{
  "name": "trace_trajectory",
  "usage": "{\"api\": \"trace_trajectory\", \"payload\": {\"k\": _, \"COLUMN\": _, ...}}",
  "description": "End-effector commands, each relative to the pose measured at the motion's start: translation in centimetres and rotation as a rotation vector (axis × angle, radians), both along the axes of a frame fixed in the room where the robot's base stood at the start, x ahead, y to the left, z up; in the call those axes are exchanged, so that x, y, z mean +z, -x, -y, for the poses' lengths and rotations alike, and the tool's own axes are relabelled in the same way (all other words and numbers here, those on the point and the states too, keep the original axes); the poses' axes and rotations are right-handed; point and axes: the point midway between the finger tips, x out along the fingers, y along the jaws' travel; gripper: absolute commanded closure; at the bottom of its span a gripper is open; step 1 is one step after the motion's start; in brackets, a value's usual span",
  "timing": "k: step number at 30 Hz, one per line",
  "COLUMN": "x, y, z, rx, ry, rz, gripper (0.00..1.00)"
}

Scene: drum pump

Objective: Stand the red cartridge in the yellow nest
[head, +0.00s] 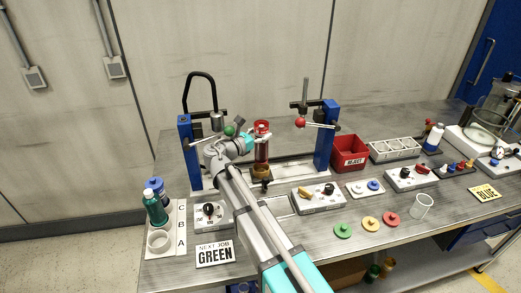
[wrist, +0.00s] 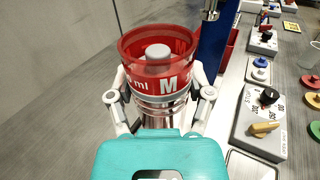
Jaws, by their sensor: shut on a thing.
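The red cartridge (head: 262,128) stands upright between the two blue posts in the head view. In the wrist view the red cartridge (wrist: 152,84) shows its open red rim, a pale round knob inside and white lettering. My gripper (wrist: 161,98) is shut on the cartridge, one finger on each side. In the head view my gripper (head: 256,138) reaches it from the left. The yellow nest (head: 261,173) is directly below the cartridge in the head view. I cannot tell whether the cartridge's lower end touches the nest. The nest is hidden in the wrist view.
Blue posts (head: 188,150) and (head: 327,135) stand left and right of the cartridge. A red bin (head: 349,152) is right of them. A switch box (head: 318,198) lies in front. The left side holds bottles (head: 155,207) and a sign reading GREEN (head: 215,253).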

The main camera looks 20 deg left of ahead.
Motion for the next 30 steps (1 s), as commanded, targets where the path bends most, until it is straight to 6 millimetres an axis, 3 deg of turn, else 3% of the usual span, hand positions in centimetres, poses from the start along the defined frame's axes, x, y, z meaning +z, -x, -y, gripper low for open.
{"api": "trace_trajectory", "payload": {"k": 5, "x": -1.2, "y": 0.0, "z": 0.0, "rx": 0.000, "ry": 0.000, "rz": 0.001, "gripper": 0.94}}
{"api": "trace_trajectory", "payload": {"k": 22, "x": -1.6, "y": 0.1, "z": -0.1, "rx": 0.001, "ry": 0.000, "rz": 0.001, "gripper": 0.94}}
{"api": "trace_trajectory", "payload": {"k": 30, "x": -3.7, "y": 0.1, "z": -0.1, "rx": 0.001, "ry": 0.000, "rz": 0.001, "gripper": 0.94}}
